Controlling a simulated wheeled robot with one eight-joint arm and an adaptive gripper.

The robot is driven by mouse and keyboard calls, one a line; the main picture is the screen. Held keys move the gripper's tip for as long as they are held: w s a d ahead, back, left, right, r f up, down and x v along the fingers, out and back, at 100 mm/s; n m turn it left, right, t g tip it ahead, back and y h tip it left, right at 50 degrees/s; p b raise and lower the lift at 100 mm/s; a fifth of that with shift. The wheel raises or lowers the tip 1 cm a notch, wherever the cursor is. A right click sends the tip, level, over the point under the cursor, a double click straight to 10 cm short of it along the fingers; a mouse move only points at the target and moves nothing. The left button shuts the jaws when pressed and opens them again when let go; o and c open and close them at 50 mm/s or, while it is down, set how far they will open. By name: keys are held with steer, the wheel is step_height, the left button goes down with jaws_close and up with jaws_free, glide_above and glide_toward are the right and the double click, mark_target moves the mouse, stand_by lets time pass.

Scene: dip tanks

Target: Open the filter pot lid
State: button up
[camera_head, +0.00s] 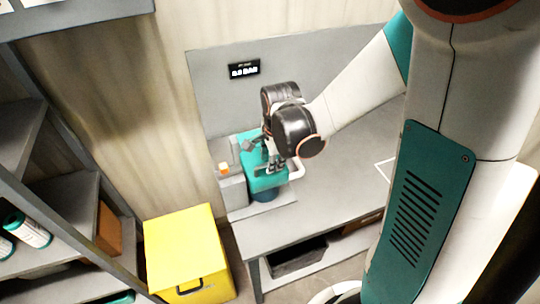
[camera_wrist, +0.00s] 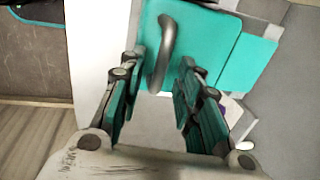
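The filter pot's teal lid (camera_head: 265,181) is at the left end of the grey bench, partly hidden by my gripper (camera_head: 266,156). My gripper (camera_wrist: 160,72) is open, with one finger on each side of the handle. I see gaps between the fingers and the handle. I cannot tell whether the lid is fully closed.
A small display (camera_head: 244,69) on the grey back panel appears to read 0.0 BAR. A grey block with an orange part (camera_head: 224,168) stands left of the pot. A yellow box (camera_head: 186,250) is on the floor. Shelving is at left. The bench (camera_head: 330,190) is mostly clear to the right.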

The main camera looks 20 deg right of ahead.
jaws_close()
